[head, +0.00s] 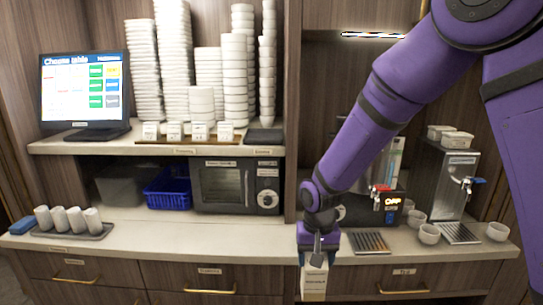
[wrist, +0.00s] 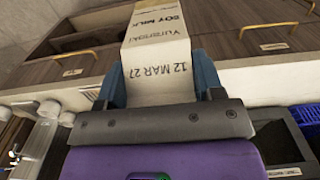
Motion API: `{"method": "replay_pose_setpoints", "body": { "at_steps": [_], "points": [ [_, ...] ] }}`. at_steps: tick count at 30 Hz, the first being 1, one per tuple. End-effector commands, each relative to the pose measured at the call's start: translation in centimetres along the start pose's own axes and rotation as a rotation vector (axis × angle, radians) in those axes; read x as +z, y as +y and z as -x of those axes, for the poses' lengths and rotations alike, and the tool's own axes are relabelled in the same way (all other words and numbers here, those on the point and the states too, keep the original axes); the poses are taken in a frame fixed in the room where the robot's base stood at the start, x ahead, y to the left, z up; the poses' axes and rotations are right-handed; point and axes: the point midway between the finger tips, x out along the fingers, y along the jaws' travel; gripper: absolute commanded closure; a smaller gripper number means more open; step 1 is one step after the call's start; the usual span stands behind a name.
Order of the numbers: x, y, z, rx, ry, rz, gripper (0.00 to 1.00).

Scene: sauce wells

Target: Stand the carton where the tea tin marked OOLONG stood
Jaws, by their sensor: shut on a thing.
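My gripper (head: 317,258) is shut on a cream carton (head: 314,283), held in front of the counter's front edge in the head view. In the wrist view the carton (wrist: 157,42) sits between the two blue fingers of my gripper (wrist: 158,82). Its face reads SOY MILK and 12 MAR 27, upside down. I see no tea tin marked OOLONG in either view. Part of the right-hand counter is hidden behind my arm.
The counter (head: 240,234) has clear room left of my gripper. A microwave (head: 237,186), blue basket (head: 168,188) and tray of white cups (head: 75,232) stand there. At right are a dispenser (head: 447,180), drip grates and white cups. Drawers with brass handles (head: 404,291) lie below.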

Motion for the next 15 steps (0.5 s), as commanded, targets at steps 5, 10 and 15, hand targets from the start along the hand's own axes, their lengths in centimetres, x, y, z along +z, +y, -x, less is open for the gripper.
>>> {"method": "replay_pose_setpoints", "body": {
  "at_steps": [5,10,15],
  "points": [
    [-1.3,1.4,-1.1,-0.001,0.000,-0.003,1.00],
    [-2.7,3.2,-2.4,-0.002,-0.002,-0.003,1.00],
    [-4.4,5.7,-4.2,-0.003,-0.003,-0.004,1.00]
  ]
}}
